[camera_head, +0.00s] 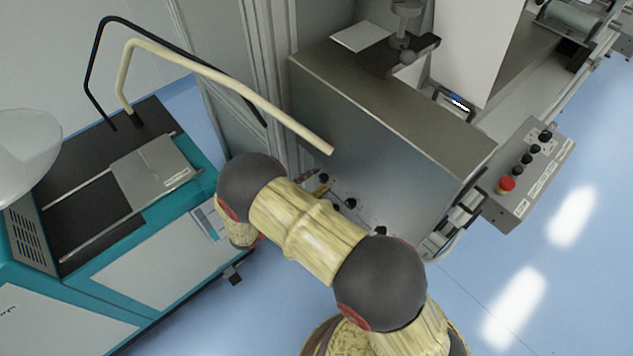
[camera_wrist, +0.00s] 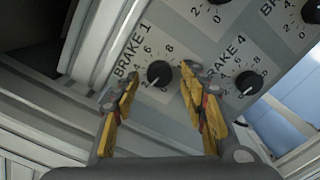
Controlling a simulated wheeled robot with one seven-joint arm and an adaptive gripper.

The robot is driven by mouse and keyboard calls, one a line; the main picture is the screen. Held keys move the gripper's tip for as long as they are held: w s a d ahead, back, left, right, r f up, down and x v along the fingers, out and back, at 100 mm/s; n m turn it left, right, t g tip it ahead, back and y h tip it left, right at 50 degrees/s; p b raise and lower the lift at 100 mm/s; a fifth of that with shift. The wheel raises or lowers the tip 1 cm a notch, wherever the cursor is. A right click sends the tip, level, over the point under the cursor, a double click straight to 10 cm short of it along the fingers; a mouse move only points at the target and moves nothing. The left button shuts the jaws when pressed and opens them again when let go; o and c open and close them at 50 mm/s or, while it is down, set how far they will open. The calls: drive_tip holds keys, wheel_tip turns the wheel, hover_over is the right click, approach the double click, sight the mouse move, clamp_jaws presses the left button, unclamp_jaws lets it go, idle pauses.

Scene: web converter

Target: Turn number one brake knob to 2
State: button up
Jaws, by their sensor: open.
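The BRAKE 1 knob (camera_wrist: 160,73) is black and round, on a pale panel with a printed number scale. It shows in the wrist view between my two yellow fingertips. A light mark shows at its lower left, near the printed 2, but its exact setting is too small to read. My gripper (camera_wrist: 160,82) is open, one finger on each side of the knob in the picture; I see no clear contact. In the head view several black knobs (camera_head: 351,203) show on the machine's side, and my arm partly hides this area.
The BRAKE 4 knob (camera_wrist: 248,82) is close to the right finger. More knobs (camera_wrist: 217,16) are above. Metal rails (camera_wrist: 100,45) run along the panel's left. In the head view, a control box (camera_head: 530,175) with a red button is at right and a teal machine (camera_head: 120,265) at left.

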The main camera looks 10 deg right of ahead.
drive_tip(key=v, duration=1.1)
drive_tip(key=shift+s+a, duration=0.2)
drive_tip(key=shift+a, duration=0.05)
